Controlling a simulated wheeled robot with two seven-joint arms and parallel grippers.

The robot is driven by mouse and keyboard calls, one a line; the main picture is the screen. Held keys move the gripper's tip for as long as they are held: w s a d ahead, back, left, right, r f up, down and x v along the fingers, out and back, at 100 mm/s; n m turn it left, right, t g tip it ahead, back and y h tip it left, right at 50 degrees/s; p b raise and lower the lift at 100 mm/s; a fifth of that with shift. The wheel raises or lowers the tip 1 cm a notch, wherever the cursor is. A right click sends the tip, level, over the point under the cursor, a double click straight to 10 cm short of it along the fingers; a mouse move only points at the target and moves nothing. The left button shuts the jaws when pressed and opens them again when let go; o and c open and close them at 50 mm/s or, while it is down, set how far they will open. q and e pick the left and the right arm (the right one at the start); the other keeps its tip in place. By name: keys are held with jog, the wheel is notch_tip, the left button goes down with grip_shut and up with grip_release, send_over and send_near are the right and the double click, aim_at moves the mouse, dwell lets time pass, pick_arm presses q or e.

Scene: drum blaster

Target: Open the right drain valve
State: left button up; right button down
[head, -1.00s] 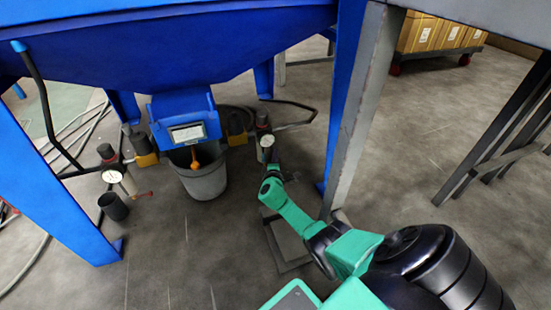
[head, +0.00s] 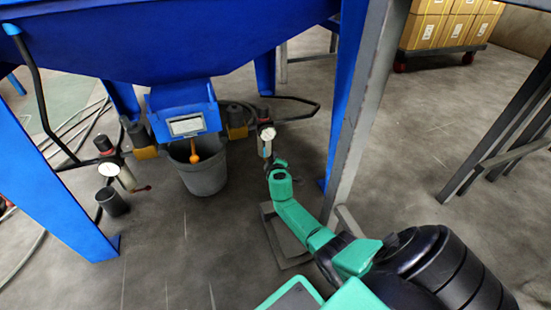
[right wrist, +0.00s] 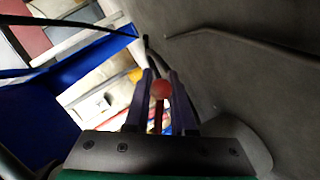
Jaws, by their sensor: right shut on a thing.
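The right drain valve (head: 266,135), with a round white gauge and a dark top, hangs on a dark pipe right of the bucket under the blue machine. My right gripper (head: 277,163) is just below and right of the gauge; its fingers are hard to make out there. In the right wrist view my right gripper (right wrist: 160,78) is shut on a red round-ended handle (right wrist: 160,90), with one dark finger on either side. The handle's joint with the valve body is hidden. My left gripper is not in view.
A grey bucket (head: 203,173) with an orange ball-ended part above it stands left of the right valve. A similar left valve (head: 112,168) has its own gauge. A grey steel leg (head: 366,110) stands close beside my right arm. Open floor lies in front.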

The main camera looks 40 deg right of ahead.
jog(key=a+m+y+p, duration=0.1)
jog(key=m, duration=0.1)
jog(key=w+a+f+m+t+y+p, duration=0.1)
jog(key=m+y, duration=0.1)
jog(key=a+m+y+p, duration=0.1)
jog(key=m+y, duration=0.1)
jog(key=shift+w+a+f+m, duration=0.15)
jog(key=shift+a+f+m, duration=0.15)
jog(key=shift+a, duration=0.05)
jog(key=shift+f, duration=0.1)
dwell(0.4)
jog(key=c, duration=0.9)
grip_release()
